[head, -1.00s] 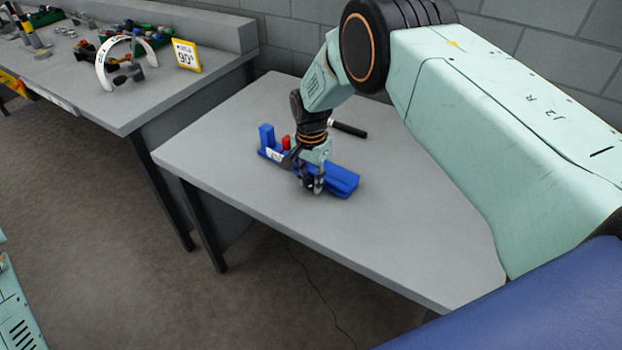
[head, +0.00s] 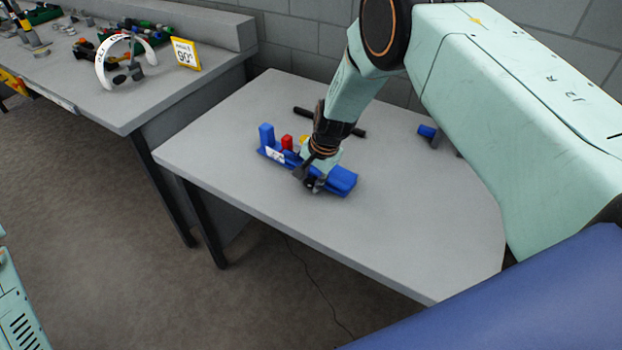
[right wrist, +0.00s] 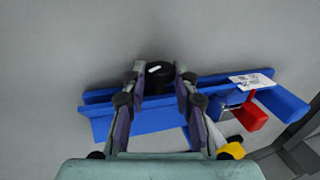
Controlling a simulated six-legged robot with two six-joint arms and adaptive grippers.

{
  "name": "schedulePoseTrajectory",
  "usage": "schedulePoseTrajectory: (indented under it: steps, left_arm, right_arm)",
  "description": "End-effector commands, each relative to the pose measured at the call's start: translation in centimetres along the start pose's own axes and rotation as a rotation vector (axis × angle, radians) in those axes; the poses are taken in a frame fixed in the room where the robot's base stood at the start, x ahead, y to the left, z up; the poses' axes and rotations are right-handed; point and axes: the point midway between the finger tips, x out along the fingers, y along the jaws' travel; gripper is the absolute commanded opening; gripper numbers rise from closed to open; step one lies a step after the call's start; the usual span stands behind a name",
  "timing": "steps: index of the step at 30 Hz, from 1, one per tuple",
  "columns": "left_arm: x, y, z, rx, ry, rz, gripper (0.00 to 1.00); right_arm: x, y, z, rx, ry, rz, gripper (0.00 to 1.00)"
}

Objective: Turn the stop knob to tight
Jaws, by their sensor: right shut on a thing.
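The stop knob (right wrist: 158,76) is black with a white mark on top, in the right wrist view. It sits at the side of a long blue fixture (right wrist: 95,97). My right gripper (right wrist: 161,77) is shut on the knob, with one finger on each side of it. In the head view the blue fixture (head: 342,181) lies on the grey table, and my right gripper (head: 313,184) is down at its near side. There the gripper and wrist mostly hide the knob. The word tight is not readable in either view. My left gripper is not in view.
The fixture carries a red block (head: 287,142), a yellow part (right wrist: 231,150) and a white label (right wrist: 251,81). A black bar (head: 303,113) lies behind my wrist. A blue-ended tool (head: 427,131) lies farther right. The table's front is clear.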

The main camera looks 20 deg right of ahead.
Motion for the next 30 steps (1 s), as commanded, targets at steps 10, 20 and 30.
schedulePoseTrajectory:
  steps: [10, 20, 30]
  left_arm:
    - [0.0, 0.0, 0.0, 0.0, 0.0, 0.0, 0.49]
    - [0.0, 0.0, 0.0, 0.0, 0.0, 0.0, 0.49]
    - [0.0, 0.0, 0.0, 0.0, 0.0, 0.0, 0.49]
  right_arm:
    - [0.0, -0.1, 0.0, -0.001, 0.0, 0.0, 0.5]
    - [-0.1, 0.0, 0.0, 0.0, -0.001, 0.001, 0.52]
    - [-4.8, -0.1, -0.1, -0.001, 0.001, -0.002, 0.52]
